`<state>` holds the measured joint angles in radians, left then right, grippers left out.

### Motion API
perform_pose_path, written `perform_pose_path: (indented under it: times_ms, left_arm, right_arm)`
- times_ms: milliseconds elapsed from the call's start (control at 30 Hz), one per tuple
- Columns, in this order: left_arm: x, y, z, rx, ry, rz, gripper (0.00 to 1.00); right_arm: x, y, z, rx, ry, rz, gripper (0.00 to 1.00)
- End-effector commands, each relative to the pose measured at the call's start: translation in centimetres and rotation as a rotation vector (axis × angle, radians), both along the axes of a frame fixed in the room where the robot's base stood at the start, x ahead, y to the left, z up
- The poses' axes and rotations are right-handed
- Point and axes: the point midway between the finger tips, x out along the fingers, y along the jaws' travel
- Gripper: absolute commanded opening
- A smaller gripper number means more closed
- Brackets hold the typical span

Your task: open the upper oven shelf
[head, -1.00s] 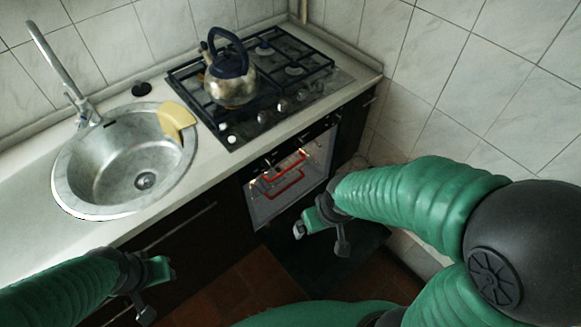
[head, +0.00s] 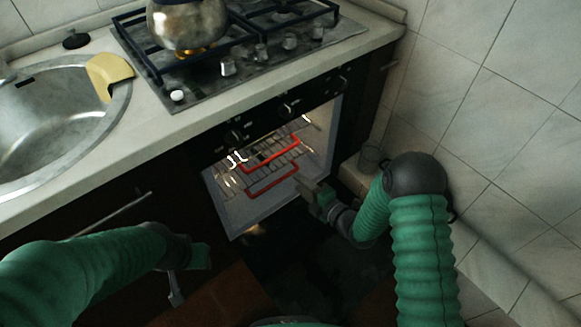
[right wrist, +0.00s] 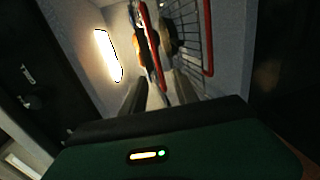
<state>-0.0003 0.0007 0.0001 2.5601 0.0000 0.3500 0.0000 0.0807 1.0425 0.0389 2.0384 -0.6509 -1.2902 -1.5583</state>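The oven (head: 320,150) is open and lit inside. The upper oven shelf (head: 268,157) is a wire rack with a red front bar, and a lower shelf (head: 273,181) with a red bar sits beneath it. My right gripper (head: 306,188) is in front of the oven opening, at its right side. In the right wrist view its two fingers (right wrist: 160,92) are apart. The upper shelf's red bar (right wrist: 153,52) lies ahead of the gap between them; contact cannot be told. My left gripper (head: 188,268) is low at the left, away from the oven; its fingers are unclear.
A kettle (head: 187,22) stands on the hob (head: 245,45) over a lit burner. A glass (head: 371,158) stands near the wall by my right arm. The dark lowered door (head: 325,262) lies below the opening.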

Motion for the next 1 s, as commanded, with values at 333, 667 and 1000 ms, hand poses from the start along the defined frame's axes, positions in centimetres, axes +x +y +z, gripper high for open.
perform_pose_path:
  times_ms: [333,667,1000]
  left_arm:
    - [0.0,0.0,-2.5,0.000,-0.001,0.001,0.36]
    - [0.0,0.0,-5.9,0.000,-0.001,0.000,0.36]
    - [0.0,0.0,-6.6,0.000,-0.001,0.000,0.36]
  right_arm:
    - [4.8,3.1,-1.6,0.003,-0.017,0.007,0.36]
    - [11.6,7.6,-3.2,0.004,-0.015,0.005,0.36]
    - [13.8,9.0,-3.3,0.004,-0.012,0.004,0.36]
